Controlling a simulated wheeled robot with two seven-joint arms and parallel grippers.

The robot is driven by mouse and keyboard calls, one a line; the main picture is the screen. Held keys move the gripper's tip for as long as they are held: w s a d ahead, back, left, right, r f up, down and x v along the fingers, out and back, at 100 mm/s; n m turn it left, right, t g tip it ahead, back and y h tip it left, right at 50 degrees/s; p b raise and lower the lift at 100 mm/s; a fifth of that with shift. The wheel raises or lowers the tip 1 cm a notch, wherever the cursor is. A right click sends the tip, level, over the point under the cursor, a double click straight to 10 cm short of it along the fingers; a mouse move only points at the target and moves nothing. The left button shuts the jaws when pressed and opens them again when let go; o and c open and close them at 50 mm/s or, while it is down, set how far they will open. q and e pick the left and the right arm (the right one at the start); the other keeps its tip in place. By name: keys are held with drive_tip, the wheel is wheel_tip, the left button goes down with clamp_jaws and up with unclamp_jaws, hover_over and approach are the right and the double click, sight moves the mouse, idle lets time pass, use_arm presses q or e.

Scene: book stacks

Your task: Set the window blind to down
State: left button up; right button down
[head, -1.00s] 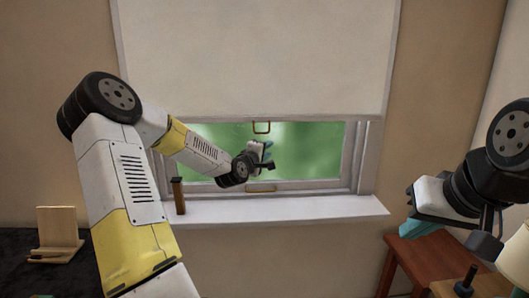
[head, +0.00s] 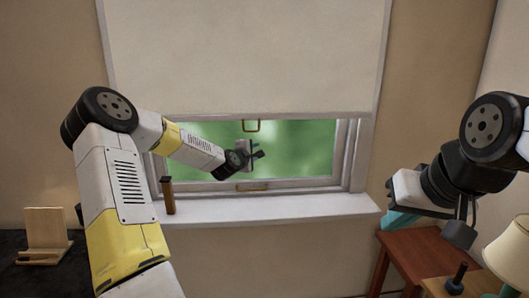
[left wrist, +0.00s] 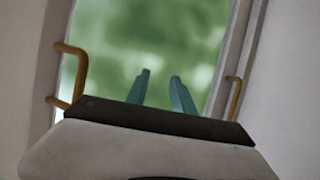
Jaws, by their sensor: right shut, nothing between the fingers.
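The window blind (head: 250,55) is a pale cream sheet covering most of the window. Its lower edge hangs above a strip of green glass (head: 305,140). A brass pull handle (head: 251,126) hangs at that edge and shows at left in the left wrist view (left wrist: 78,78). My left gripper (head: 256,153) is in front of the glass, just below the handle and apart from it. Its teal fingers (left wrist: 159,84) stand apart with nothing between them. My right gripper (head: 400,218) is shut and empty at the right, away from the blind, partly hidden by its wrist.
A second brass handle (head: 252,187) is on the lower window frame and shows at right in the left wrist view (left wrist: 233,97). A brown upright object (head: 168,195) stands on the white sill (head: 290,207). A wooden table (head: 425,255) and lamp (head: 510,250) are at right.

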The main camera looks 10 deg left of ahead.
use_arm(q)
clamp_jaws()
idle(1.3)
unclamp_jaws()
drive_tip(key=d+v, duration=0.1)
drive_tip(key=v, duration=0.6)
drive_tip(key=shift+s+a, duration=0.45)
drive_tip(key=shift+a, duration=0.05)
